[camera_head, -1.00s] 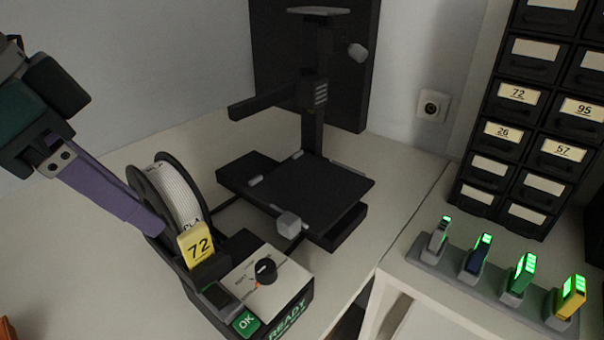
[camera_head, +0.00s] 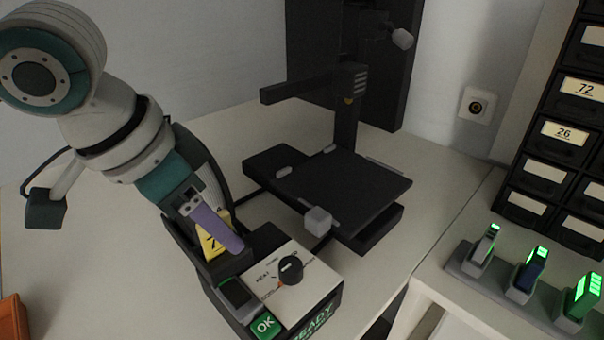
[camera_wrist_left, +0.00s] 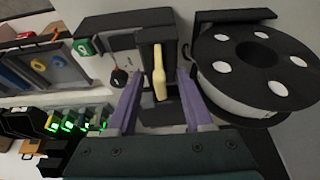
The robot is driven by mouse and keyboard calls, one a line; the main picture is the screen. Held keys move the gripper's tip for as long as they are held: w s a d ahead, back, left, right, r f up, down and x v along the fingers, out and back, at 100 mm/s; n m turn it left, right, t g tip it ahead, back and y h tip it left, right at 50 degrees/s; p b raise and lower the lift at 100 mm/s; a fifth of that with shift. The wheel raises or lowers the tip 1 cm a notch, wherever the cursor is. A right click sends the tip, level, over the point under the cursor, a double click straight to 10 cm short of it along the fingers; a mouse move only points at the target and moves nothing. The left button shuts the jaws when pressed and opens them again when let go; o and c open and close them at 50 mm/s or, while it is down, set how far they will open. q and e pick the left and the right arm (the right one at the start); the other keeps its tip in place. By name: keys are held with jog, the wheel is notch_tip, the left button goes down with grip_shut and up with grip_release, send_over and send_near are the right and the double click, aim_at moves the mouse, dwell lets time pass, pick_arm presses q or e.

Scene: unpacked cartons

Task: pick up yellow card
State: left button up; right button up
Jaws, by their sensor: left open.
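The yellow card (camera_head: 211,240) with black digits stands upright in the dark slot of the machine with the READY display. My left gripper (camera_head: 234,243) is at the card, and one purple finger partly covers it in the head view. In the left wrist view the card (camera_wrist_left: 159,74) shows edge-on between the two purple fingers of the gripper (camera_wrist_left: 160,78). Gaps show on both sides of it, so the gripper is open around the card and not clamped on it. The second finger is hidden in the head view. My right gripper is not in view.
A white filament spool (camera_wrist_left: 262,72) stands close beside the fingers. The machine has a knob (camera_head: 290,269) and a green OK button (camera_head: 265,325). A black printer (camera_head: 345,190) stands behind. Several green-lit tools (camera_head: 526,275) and a labelled drawer cabinet (camera_head: 560,150) are at right.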

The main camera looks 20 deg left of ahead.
pick_arm(q)
grip_shut()
dwell(0.4)
